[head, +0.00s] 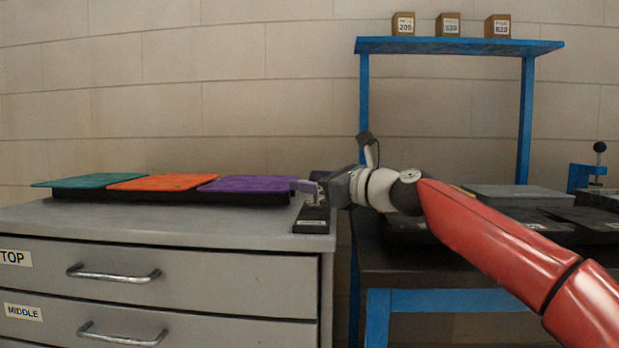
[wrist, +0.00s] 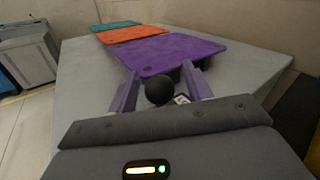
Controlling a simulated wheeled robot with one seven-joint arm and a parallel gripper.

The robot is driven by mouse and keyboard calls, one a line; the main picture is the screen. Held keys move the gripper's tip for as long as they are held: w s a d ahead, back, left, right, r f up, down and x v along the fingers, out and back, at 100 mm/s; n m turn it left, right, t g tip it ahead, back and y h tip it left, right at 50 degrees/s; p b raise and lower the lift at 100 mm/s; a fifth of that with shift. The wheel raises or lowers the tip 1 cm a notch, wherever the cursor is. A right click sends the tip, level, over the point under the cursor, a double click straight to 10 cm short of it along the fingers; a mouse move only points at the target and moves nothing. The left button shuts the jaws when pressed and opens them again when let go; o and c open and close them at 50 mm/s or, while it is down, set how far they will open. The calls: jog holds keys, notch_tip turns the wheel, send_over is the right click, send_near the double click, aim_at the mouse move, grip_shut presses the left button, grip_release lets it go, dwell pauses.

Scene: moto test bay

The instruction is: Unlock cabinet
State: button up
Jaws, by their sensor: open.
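The grey cabinet (head: 200,268) shows drawers labelled TOP (head: 15,258) and MIDDLE (head: 23,312), both appearing closed. A small black block (head: 312,217) with a pale label sits on its top at the right front corner. My gripper (head: 298,186) is over this block, level, its purple fingers pointing left. In the wrist view, a black ball knob (wrist: 159,90) stands between the open fingers of my gripper (wrist: 160,74). I cannot tell whether the fingers touch it. A metal part shows under the fingers in the head view, partly hidden.
Teal (head: 85,180), orange (head: 160,182) and purple (head: 245,184) panels lie on a black tray, the purple one close to my fingertips. A blue-framed bench (head: 440,298) with a shelf (head: 460,46) of small boxes stands right. The cabinet's front top is clear.

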jog(key=shift+w+a, duration=0.25)
jog(key=shift+a, duration=0.1)
grip_shut()
jog(key=s+b, duration=0.5)
jog(key=shift+s+f+b, duration=0.15)
jog(key=shift+s+b, duration=0.25)
jog(key=shift+s+a, duration=0.15)
jog(key=shift+s, duration=0.1)
grip_release()
jog(key=shift+s, duration=0.15)
